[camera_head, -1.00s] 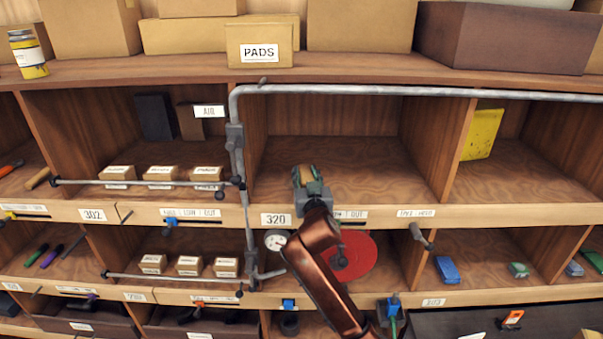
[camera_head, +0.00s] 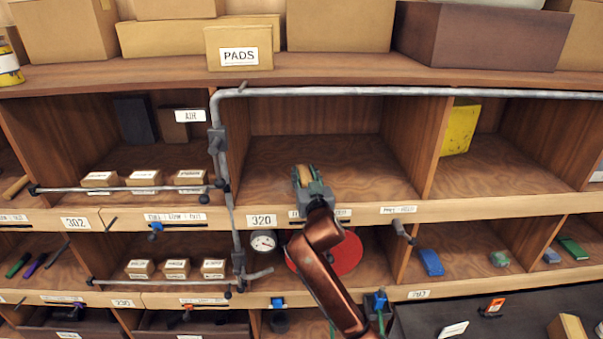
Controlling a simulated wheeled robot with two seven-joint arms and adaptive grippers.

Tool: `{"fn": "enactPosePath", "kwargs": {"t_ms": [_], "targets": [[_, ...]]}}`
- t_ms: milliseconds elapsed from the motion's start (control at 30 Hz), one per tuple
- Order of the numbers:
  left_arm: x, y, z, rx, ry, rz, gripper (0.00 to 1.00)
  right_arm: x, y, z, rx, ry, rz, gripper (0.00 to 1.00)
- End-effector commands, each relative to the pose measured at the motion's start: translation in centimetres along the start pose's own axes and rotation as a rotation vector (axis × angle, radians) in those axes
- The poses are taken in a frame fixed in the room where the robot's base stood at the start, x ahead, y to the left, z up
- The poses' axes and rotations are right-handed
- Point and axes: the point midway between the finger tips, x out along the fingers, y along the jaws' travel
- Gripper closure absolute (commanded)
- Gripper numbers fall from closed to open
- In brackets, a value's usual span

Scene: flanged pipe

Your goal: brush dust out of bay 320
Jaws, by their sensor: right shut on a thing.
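Bay 320 (camera_head: 350,155) is the open wooden compartment at the middle of the shelf, above the label 320 (camera_head: 261,221). Its floor looks bare; I cannot make out dust on it at this size. My right gripper (camera_head: 307,180) reaches up from below to the front of the bay. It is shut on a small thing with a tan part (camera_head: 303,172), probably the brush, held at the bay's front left. The gripper hides much of it, and I cannot tell whether it touches the floor. My left gripper is not in view.
A grey pipe (camera_head: 400,92) runs along the bay's top and down its left side. Small boxes (camera_head: 145,178) stand behind a rod at left. A yellow piece (camera_head: 459,128) stands in the right bay. A red disc (camera_head: 338,252) and a dial gauge (camera_head: 263,241) are below.

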Motion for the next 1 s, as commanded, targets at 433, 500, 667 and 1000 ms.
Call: {"fn": "enactPosePath", "kwargs": {"t_ms": [433,500,667,1000], "targets": [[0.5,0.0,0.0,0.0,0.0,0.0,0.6,0.3,-2.4,0.1,0.001,0.001,-0.001,0.98],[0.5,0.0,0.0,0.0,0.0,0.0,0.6,0.3,-2.6,0.1,0.001,0.001,-0.002,0.98],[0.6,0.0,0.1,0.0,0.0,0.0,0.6,0.5,-3.7,0.2,0.002,-0.001,-0.003,0.98],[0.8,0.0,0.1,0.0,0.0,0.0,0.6,0.7,-5.1,0.1,0.001,0.0,-0.003,0.98]]}}
